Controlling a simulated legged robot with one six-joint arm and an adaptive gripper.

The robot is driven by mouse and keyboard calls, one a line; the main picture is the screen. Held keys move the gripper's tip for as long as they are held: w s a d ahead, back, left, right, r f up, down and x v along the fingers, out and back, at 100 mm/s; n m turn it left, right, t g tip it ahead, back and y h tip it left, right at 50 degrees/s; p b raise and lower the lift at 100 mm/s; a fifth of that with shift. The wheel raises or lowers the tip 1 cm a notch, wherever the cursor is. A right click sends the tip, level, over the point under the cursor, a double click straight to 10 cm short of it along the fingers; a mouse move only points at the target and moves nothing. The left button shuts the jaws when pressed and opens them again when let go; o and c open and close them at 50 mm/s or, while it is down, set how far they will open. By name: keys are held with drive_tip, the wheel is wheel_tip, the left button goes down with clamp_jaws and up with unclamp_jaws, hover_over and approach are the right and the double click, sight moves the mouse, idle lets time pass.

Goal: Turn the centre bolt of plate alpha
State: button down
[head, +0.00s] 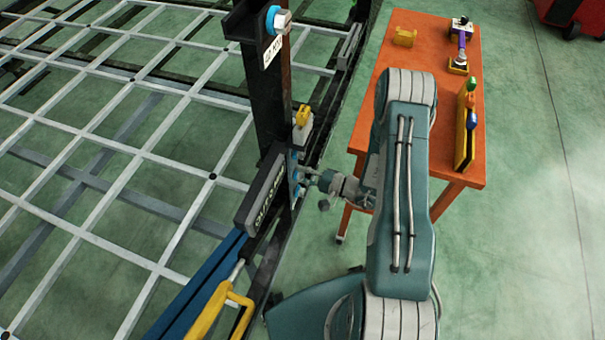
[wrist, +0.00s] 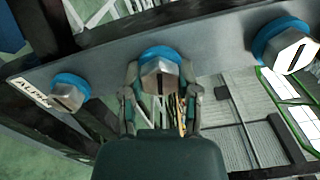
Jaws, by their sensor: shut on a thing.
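Plate alpha (wrist: 105,68) is a grey metal bar in the wrist view, with a partly readable label at its left end. It carries a left bolt (wrist: 70,95), a centre bolt (wrist: 160,76) and a right bolt (wrist: 292,52), each a slotted hex head with a blue ring behind it. My gripper (wrist: 160,88) is shut on the centre bolt, one finger on each side of the head. In the head view my gripper (head: 312,181) meets the dark upright of the chassis; the centre bolt there is too small and covered to make out.
The chassis has a pale grid deck (head: 150,155) on the left. A dark post (head: 270,105) with a bolt on top rises beside my gripper. A yellow handle (head: 222,305) lies below. An orange table (head: 425,50) with several items stands right. Open green floor (head: 530,200) lies further right.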

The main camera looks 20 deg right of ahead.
drive_tip(key=m, duration=0.5)
drive_tip(key=shift+s+a+f+m, duration=0.1)
drive_tip(key=shift+f+m, duration=0.1)
drive_tip(key=shift+m, duration=0.1)
drive_tip(key=m, duration=1.1)
drive_tip(key=shift+m, duration=0.4)
drive_tip(key=m, duration=1.1)
drive_tip(key=shift+r+m, duration=0.1)
drive_tip(key=shift+m, duration=0.3)
drive_tip(key=m, duration=0.5)
drive_tip(key=shift+d, duration=0.2)
drive_tip(key=m, duration=0.5)
drive_tip(key=shift+m, duration=0.4)
drive_tip(key=m, duration=0.5)
drive_tip(key=shift+a, duration=0.15)
